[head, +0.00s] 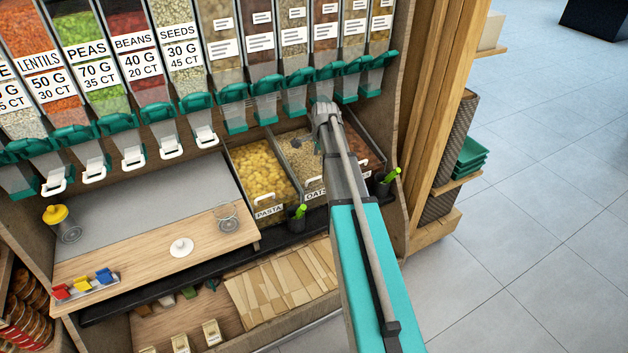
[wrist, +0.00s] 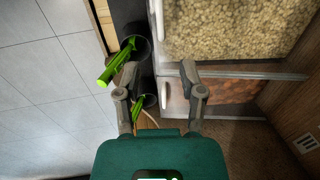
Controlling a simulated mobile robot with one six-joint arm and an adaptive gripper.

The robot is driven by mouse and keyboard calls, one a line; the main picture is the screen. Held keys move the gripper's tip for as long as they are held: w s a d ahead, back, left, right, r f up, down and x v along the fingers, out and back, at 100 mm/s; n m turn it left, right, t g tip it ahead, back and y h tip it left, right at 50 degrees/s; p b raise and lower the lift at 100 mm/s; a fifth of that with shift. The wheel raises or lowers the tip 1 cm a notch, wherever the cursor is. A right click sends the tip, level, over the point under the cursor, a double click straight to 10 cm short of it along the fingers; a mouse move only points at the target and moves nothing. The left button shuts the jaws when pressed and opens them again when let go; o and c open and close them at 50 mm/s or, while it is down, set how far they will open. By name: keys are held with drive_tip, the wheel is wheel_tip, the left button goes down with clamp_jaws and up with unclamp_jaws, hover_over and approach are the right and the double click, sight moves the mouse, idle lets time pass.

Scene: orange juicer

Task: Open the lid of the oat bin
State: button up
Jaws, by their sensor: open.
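The oat bin (head: 298,155) is the middle of three bins under the dispensers in the head view, with an "OATS" label and a white handle (head: 314,194) at its front. Its lid looks clear, with oats showing through. Part of the bin also shows at the top right of the wrist view (wrist: 235,30). My gripper (head: 322,108) is over the bins in the head view, and my arm hides part of the oat bin and the right bin. In the wrist view my gripper (wrist: 160,72) is open, with nothing between its fingertips, beside the border between the oat bin and the right bin.
The pasta bin (head: 262,170) is on the left and a bin of reddish contents (wrist: 235,92) on the other side. Black cups with green scoops (wrist: 118,62) stand along the bins' front. Teal dispenser spouts (head: 295,92) hang close above. Open floor lies to the right.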

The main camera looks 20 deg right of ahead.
sight(316, 178)
drive_tip(key=shift+w+f+b, duration=0.35)
drive_tip(key=shift+f+b, duration=1.45)
drive_tip(key=shift+f, duration=0.1)
drive_tip(key=shift+w+f+b, duration=0.4)
drive_tip(key=shift+f+b, duration=1.35)
drive_tip(key=shift+f, duration=0.1)
drive_tip(key=shift+w+f+b, duration=0.35)
drive_tip(key=shift+f+b, duration=1.45)
drive_tip(key=shift+f, duration=0.1)
drive_tip(key=shift+c, duration=0.2)
clamp_jaws()
